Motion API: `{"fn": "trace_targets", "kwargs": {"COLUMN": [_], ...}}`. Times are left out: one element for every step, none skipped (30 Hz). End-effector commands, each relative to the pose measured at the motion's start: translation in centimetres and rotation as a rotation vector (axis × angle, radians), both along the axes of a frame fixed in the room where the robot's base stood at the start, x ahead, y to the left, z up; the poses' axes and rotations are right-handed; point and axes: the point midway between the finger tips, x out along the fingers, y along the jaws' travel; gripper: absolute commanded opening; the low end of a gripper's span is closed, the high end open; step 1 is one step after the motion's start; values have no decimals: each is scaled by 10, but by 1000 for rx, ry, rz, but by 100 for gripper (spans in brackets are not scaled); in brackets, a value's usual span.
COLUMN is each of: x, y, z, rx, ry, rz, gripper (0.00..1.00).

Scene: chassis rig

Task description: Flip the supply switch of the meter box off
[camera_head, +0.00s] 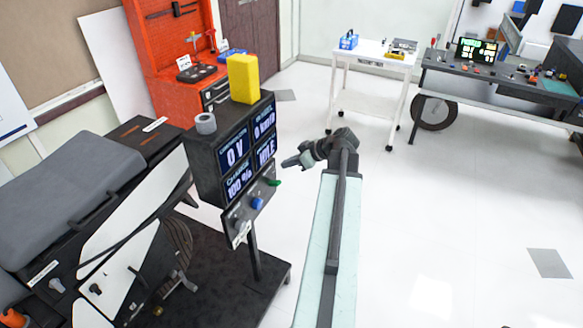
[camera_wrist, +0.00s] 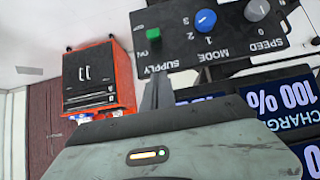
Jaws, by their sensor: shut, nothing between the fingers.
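The meter box (camera_head: 208,165) is a dark box on a post, with lit screens reading 0 V, 100 % and IDLE. Its lower panel carries the supply switch (camera_head: 273,182), a small green lever at the right end. In the wrist view the green supply switch (camera_wrist: 153,33) shows above the upside-down SUPPLY label; its exact position is hard to read. My gripper (camera_head: 287,163) is shut and empty, just right of the meter box and a little above the switch in the head view. In the wrist view its fingertips (camera_wrist: 157,78) point toward the panel, apart from the switch.
A blue mode knob (camera_wrist: 205,20) and a grey speed knob (camera_wrist: 256,10) sit beside the switch. A yellow block (camera_head: 243,79) and a grey ring (camera_head: 205,123) stand on the box. A red tool cabinet (camera_head: 172,98) is behind.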

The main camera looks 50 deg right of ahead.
Motion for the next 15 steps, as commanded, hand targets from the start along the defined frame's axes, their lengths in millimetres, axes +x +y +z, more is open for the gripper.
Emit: {"fn": "trace_targets", "kwargs": {"x": [9,14,21,26,31,38,43,48,52,46,42,39,37,36,35], "y": [2,4,5,6,7,9,10,11,13,11,11,10,10,9,9], "z": [-14,-19,-25,-29,-33,-39,-43,-47,-54,-62,-67,-72,-75,-77,-79], "rx": [0,0,0,0,0,0,0,0,0,-1,-1,0,0,0,1], "ry": [0,0,0,0,0,0,0,0,0,0,0,0,0,0,0], "rz": [3,4,4,3,3,4,4,4,3,-1,-1,0,0,0,1], "gripper": [0,0,0,0,0,0,0,0,0,0,0,0,0,0,0]}}
